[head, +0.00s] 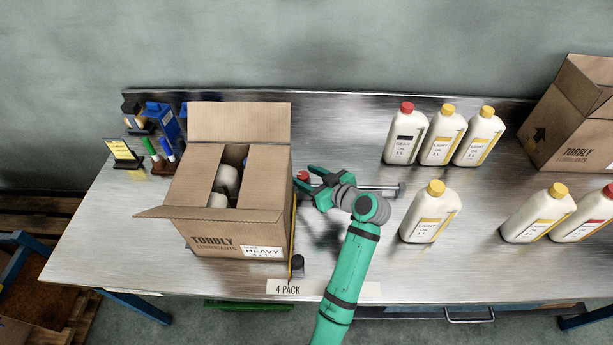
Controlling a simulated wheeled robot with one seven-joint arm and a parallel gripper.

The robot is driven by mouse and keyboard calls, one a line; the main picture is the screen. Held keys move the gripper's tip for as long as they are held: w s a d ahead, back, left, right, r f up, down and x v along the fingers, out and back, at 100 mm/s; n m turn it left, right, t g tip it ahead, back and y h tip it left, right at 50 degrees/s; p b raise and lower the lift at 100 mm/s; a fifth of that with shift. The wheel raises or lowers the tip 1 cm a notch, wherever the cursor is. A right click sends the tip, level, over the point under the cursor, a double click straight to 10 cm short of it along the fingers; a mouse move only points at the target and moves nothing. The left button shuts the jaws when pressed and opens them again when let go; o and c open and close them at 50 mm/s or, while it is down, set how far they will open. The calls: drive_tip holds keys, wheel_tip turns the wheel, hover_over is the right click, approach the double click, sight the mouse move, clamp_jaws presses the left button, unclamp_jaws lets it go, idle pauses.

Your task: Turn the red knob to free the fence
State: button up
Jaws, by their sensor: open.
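The red knob (303,175) shows as a small red shape just right of the open carton, partly hidden by my gripper. My gripper (309,180) is open, with its green fingers pointing left at the knob, one on the far side and one on the near side. I cannot tell whether they touch it. A thin upright strip with a yellow edge, likely the fence (292,238), runs along the carton's right side. Most of it is hidden by the carton and my gripper.
The open carton (213,235) holds pale bottles. A metal bar (385,188) extends right behind my wrist. A black post (297,263) stands near the "4 PACK" label (288,287). Several oil bottles (430,218) and another carton (580,125) stand to the right.

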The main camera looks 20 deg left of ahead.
drive_tip(key=shift+d, duration=0.2)
drive_tip(key=c, duration=1)
drive_tip(key=n+g, duration=0.1)
drive_tip(key=n+g+y, duration=0.1)
drive_tip(key=n+g, duration=0.1)
drive_tip(key=shift+w+r+y, duration=0.1)
drive_tip(key=shift+w+y, duration=0.15)
drive_tip(key=shift+y, duration=0.05)
drive_tip(key=n+g, duration=0.1)
drive_tip(key=g, duration=0.1)
drive_tip(key=n+g, duration=0.1)
drive_tip(key=n, duration=0.1)
drive_tip(key=n+g, duration=0.1)
drive_tip(key=g, duration=0.1)
drive_tip(key=shift+w+n+g, duration=0.3)
drive_tip(key=n+g, duration=0.2)
drive_tip(key=g, duration=0.1)
drive_tip(key=shift+w+n, duration=0.15)
drive_tip(key=shift+n, duration=0.15)
drive_tip(key=shift+w+n+g+h, duration=0.1)
drive_tip(key=shift+n+g+h, duration=0.4)
drive_tip(key=shift+n+g, duration=0.1)
drive_tip(key=shift+w+a+n+g+h, duration=0.15)
drive_tip(key=shift+n+g+h, duration=0.55)
drive_tip(key=shift+n+g, duration=0.65)
